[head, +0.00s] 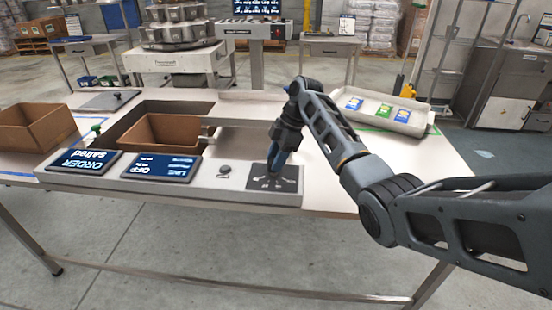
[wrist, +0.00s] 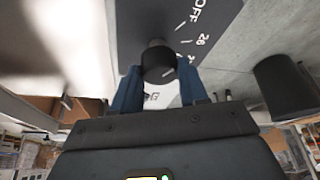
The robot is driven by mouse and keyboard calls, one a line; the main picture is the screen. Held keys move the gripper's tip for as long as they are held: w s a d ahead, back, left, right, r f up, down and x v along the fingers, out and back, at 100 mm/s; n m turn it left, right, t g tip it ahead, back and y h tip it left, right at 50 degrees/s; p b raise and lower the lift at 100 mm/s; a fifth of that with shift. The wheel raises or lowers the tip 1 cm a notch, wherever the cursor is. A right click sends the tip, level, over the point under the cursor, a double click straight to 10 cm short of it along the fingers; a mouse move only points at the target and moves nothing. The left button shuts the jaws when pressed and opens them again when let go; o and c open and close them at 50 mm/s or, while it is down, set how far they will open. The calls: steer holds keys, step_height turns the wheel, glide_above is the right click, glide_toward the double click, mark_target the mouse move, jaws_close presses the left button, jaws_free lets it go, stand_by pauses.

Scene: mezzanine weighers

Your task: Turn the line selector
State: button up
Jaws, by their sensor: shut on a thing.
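The line selector is a dark knob on a black plate (head: 287,184) with white markings, at the right end of the grey console. In the wrist view the selector knob (wrist: 158,60) stands between my two blue fingers, and the plate (wrist: 205,22) shows "OFF" and "26" beside it. My gripper (head: 272,172) comes down from above and is shut on the knob; it also shows in the wrist view (wrist: 159,82). The fingers hide most of the knob in the head view, and its exact setting is hard to read. A line display (head: 162,167) appears to read "OFF".
A separate dark button (head: 225,170), also in the wrist view (wrist: 285,85), stands left of the plate. An order display (head: 79,162) reads "salted". Cardboard boxes (head: 160,142) (head: 28,138) lie behind and left. A tray (head: 412,122) with several packets is at the right.

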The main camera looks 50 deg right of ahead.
steer(key=o, duration=1)
steer(key=shift+o, duration=0.2)
steer(key=shift+r, duration=0.1)
steer(key=b+v, duration=0.1)
steer(key=v, duration=0.6)
steer(key=shift+d+r, duration=0.15)
steer(key=shift+r, duration=0.15)
